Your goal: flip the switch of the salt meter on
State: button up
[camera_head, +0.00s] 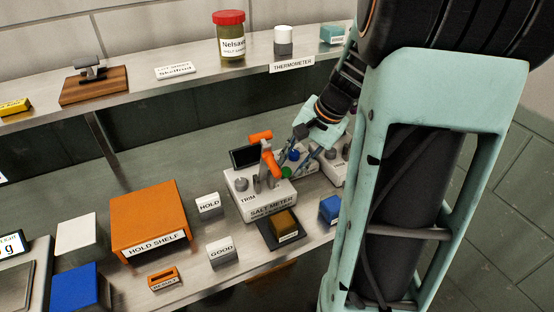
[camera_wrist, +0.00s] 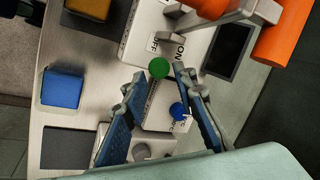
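The salt meter (camera_head: 266,206) is a white box with a black screen, a TRIM knob and an orange-handled part on a stand. In the wrist view its white top (camera_wrist: 146,30) shows OFF and ON marks. A green ball-shaped knob (camera_wrist: 159,68) sits beside these marks, and also shows in the head view (camera_head: 286,172); its lever is not clearly visible. My gripper (camera_wrist: 158,76) is open, with its fingertips on either side of the green knob. I cannot tell whether they touch it. In the head view my gripper (camera_head: 303,152) is at the meter's right side.
A second white device (camera_wrist: 160,148) with a blue knob (camera_wrist: 178,110) stands close beside the meter. An orange hold shelf (camera_head: 148,213), a HOLD block (camera_head: 208,204), a GOOD block (camera_head: 221,250) and a blue block (camera_head: 330,208) stand around. A raised shelf (camera_head: 150,93) runs behind.

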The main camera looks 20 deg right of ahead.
aim_at(288, 169)
jog(key=shift+x, duration=2.25)
jog(key=shift+c, duration=0.3)
jog(key=shift+r, duration=0.1)
grip_shut()
